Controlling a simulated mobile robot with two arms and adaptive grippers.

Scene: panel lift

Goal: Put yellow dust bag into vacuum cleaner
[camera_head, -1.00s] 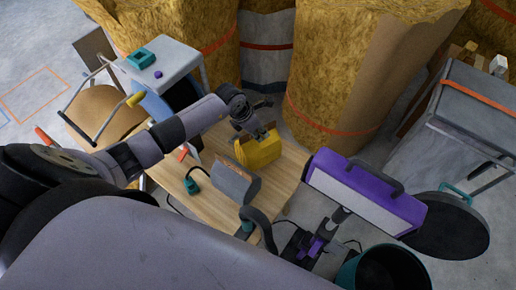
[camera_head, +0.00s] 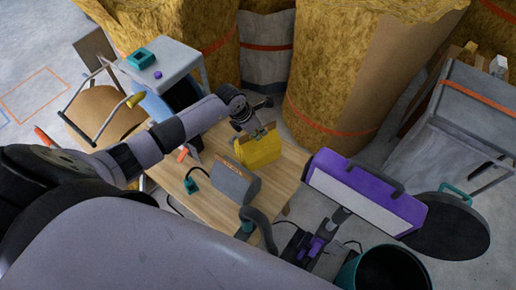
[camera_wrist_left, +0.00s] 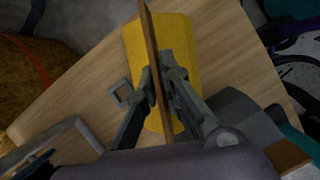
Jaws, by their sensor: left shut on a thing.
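The yellow dust bag (camera_head: 260,154) is on or just above the wooden table, near its back edge; I cannot tell whether it touches the top. A thin brown plate stands along the bag, and in the left wrist view the plate (camera_wrist_left: 150,45) is edge-on across the yellow bag (camera_wrist_left: 180,38). My left gripper (camera_head: 261,131) is over the bag, its fingers (camera_wrist_left: 161,85) shut on this plate from both sides. A grey rounded body (camera_head: 235,183), apparently the vacuum cleaner, lies in front of the bag beside a dark hose. My right gripper is not in view.
The wooden table (camera_head: 281,190) has bare room right of the bag. A purple-framed panel (camera_head: 365,190) and a dark bin (camera_head: 385,272) stand to the right. Straw-yellow rolls (camera_head: 335,75) stand behind. A small teal-based item (camera_head: 190,184) is on the table's left.

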